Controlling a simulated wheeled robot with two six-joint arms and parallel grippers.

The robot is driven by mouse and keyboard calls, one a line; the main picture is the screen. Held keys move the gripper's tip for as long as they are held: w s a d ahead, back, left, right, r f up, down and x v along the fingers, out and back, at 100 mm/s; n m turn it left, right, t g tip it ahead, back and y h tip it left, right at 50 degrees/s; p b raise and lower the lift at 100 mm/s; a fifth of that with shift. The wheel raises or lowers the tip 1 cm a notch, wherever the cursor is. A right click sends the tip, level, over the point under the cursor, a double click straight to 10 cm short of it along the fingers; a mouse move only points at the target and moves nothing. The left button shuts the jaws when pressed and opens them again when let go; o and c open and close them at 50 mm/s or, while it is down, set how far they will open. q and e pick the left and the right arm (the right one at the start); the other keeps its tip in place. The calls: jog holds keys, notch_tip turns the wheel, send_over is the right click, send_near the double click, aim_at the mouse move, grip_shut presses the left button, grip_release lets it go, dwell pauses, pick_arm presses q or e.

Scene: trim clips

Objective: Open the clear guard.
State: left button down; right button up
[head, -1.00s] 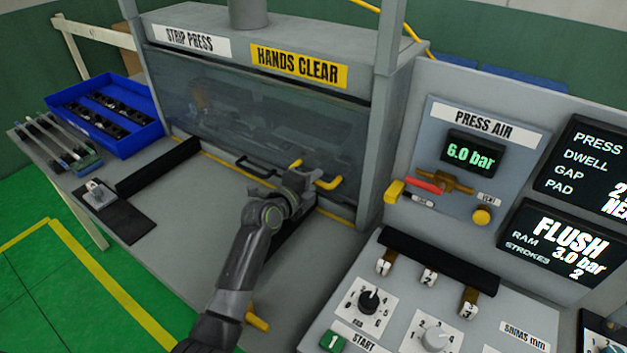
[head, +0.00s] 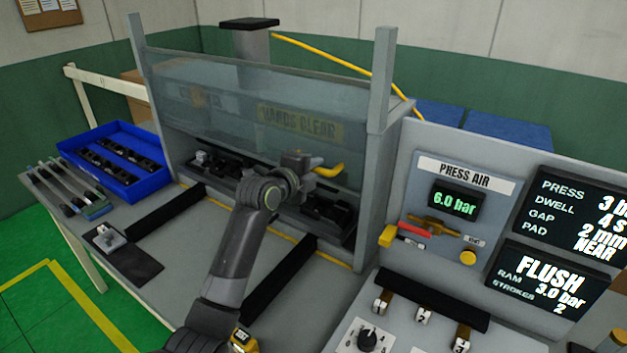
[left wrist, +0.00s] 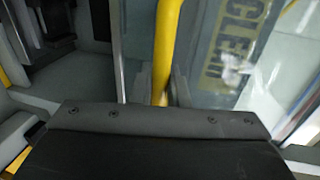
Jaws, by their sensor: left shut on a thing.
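The clear guard (head: 225,75) is a see-through panel between two grey posts. It stands raised across the upper front of the press, and the HANDS CLEAR sign shows dimly through it. Below its lower edge the press opening shows dark tooling (head: 325,210). My left gripper (head: 308,166) is shut on the guard's yellow handle (head: 331,171) near the panel's lower right. The handle also shows in the left wrist view (left wrist: 166,45), running down between the jaws; the fingertips are mostly hidden there. My right gripper is not in view.
A blue bin (head: 118,160) with black parts stands at the left, beside a rack of strips (head: 68,188). Black rails (head: 280,275) lie on the bench. The PRESS AIR panel (head: 455,205) and control console stand close at the right.

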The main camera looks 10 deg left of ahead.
pick_arm(q)
jog(key=shift+r, duration=0.6)
jog(key=c, duration=1.5)
grip_release()
jog(key=shift+f, duration=0.1)
jog(key=shift+s+a, duration=0.1)
jog(key=shift+s, duration=0.05)
jog(key=shift+s+a, duration=0.1)
jog(key=shift+s, duration=0.1)
jog(key=shift+b+v, duration=2.4)
jog(key=shift+v, duration=5.95)
